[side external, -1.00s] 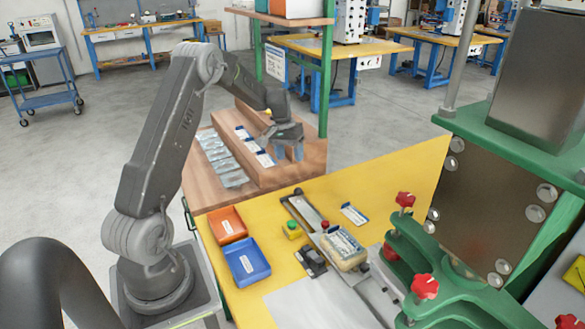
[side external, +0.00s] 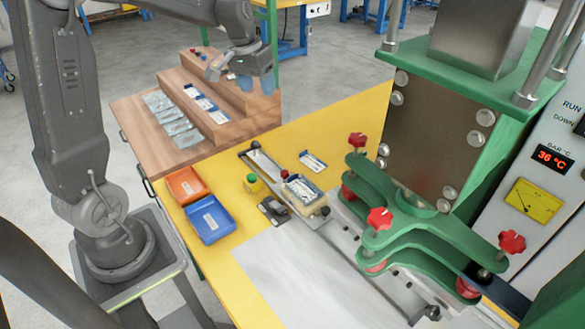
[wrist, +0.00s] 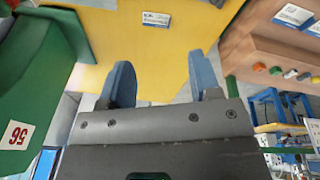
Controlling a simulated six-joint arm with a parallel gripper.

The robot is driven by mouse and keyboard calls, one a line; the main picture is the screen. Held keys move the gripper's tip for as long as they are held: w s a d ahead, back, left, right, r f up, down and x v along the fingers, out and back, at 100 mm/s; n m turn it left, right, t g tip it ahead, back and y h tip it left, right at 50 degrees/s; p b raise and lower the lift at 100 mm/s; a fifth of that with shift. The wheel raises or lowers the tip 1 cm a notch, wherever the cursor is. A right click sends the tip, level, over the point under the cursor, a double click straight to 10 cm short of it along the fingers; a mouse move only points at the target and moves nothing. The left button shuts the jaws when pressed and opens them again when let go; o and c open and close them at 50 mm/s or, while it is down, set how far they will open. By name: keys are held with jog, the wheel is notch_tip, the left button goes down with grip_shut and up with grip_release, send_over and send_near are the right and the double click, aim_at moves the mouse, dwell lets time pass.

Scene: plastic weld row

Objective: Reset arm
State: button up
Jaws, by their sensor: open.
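My gripper (side external: 258,86) is up by the right end of the stepped wooden stand (side external: 262,118), its two blue fingers pointing down. In the wrist view the fingers (wrist: 161,78) are spread apart with nothing between them. A tan block with a labelled pack on top (side external: 301,190) sits on the metal slide rail (side external: 335,244) on the yellow table, well away from my gripper. A white and blue card (side external: 312,161) lies flat behind it; a similar card shows in the wrist view (wrist: 156,19).
An orange tray (side external: 187,186) and a blue tray (side external: 211,220) stand at the table's left. Silvery pouches (side external: 172,119) and cards (side external: 201,98) lie on the stand. The green press (side external: 408,225) with red knobs fills the right. A white sheet (side external: 285,275) lies clear in front.

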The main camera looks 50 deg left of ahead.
jog(key=s+d+r+m+t, duration=0.1)
jog(key=s+d+r+m, duration=0.1)
jog(key=s+d, duration=0.6)
jog(key=s+d+r+m+t, duration=0.2)
jog(key=s+d, duration=0.7)
jog(key=s, duration=0.2)
jog(key=shift+s+r, duration=0.15)
jog(key=shift+s, duration=0.25)
jog(key=shift+d, duration=0.1)
